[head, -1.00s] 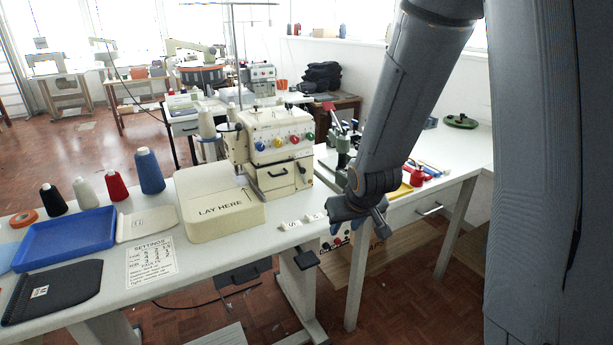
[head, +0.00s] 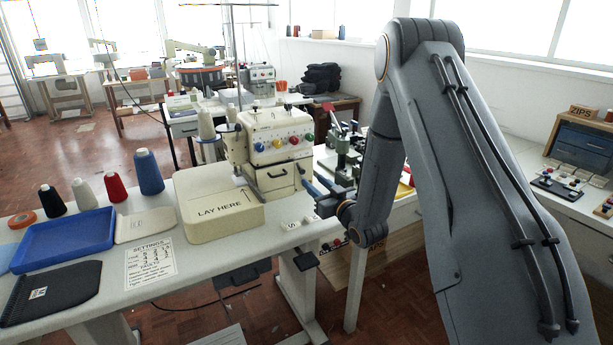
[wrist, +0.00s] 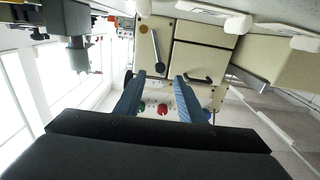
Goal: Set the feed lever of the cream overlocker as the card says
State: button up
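The cream overlocker (head: 275,135) stands on the white table, with coloured dials across its upper front and a handled door below. In the wrist view its cream body (wrist: 203,55) lies ahead of my gripper, and a grey feed lever (wrist: 157,50) with a dark end shows on a panel beside the door. My gripper (wrist: 157,83) is open and empty, its blue fingers apart and pointing at the machine; the lever's end lies just beyond the gap, apart from both fingers. In the head view it (head: 312,187) is at the machine's lower right. The settings card (head: 150,263) lies at front left; its small print is unreadable.
A cream box marked LAY HERE (head: 222,205) sits left of the overlocker. A blue tray (head: 62,240), thread cones and a dark pouch (head: 50,292) are further left. A green machine (head: 345,150) stands behind right.

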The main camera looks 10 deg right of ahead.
aim_at(303, 172)
jog(key=shift+p+x, duration=0.55)
jog(key=shift+x, duration=2.6)
grip_shut()
